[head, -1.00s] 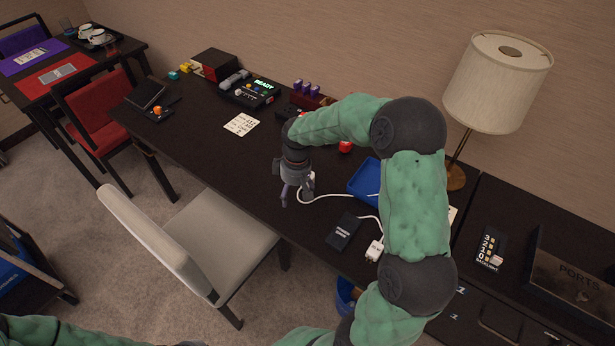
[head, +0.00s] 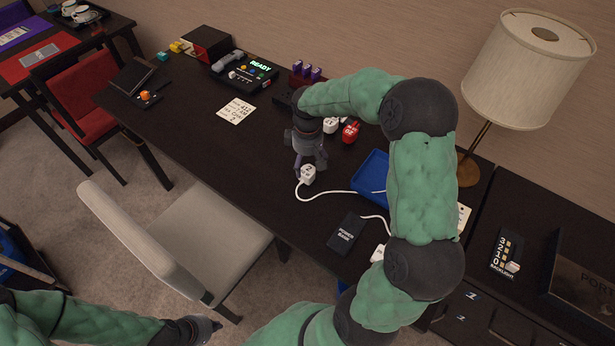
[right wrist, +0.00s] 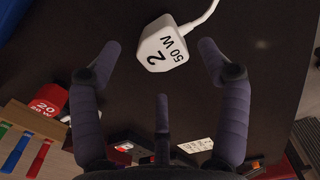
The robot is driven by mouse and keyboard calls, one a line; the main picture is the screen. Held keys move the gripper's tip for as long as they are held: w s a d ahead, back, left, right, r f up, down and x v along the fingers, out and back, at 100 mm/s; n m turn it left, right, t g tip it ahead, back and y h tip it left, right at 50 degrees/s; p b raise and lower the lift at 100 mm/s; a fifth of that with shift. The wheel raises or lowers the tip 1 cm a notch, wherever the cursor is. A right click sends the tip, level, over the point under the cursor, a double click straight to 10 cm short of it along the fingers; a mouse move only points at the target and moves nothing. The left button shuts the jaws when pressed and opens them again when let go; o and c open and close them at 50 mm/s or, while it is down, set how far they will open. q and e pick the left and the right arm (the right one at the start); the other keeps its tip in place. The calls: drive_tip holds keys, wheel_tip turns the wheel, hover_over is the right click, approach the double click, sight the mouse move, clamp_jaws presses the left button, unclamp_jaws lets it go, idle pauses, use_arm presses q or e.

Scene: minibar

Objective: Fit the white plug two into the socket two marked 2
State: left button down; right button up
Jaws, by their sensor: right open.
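The white plug two (head: 308,174), marked "2 50 W", lies on the dark desk with a white cable; it also shows in the right wrist view (right wrist: 164,44). My right gripper (head: 312,163) is open, close behind the plug in the head view. In the right wrist view the plug shows between and just ahead of its spread fingertips (right wrist: 158,47), not gripped. My left gripper (head: 212,325) is low at the bottom left, away from the desk, its jaws unclear. I cannot make out socket two marked 2; my right arm hides part of the desk.
A red plug (head: 351,132) and another white plug (head: 330,126) stand behind my right gripper. A blue tray (head: 368,172), a power bank (head: 346,233) and a lamp (head: 528,70) are to the right. A note card (head: 236,111) lies left; the desk between is clear.

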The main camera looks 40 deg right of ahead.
sight(308, 170)
wheel_tip(308, 170, down, 5)
drive_tip(key=b, duration=0.2)
drive_tip(key=shift+s+a+b, duration=0.1)
drive_tip(key=shift+b, duration=0.25)
drive_tip(key=shift+r, duration=0.1)
drive_tip(key=shift+c, duration=0.9)
drive_tip(key=c, duration=1.3)
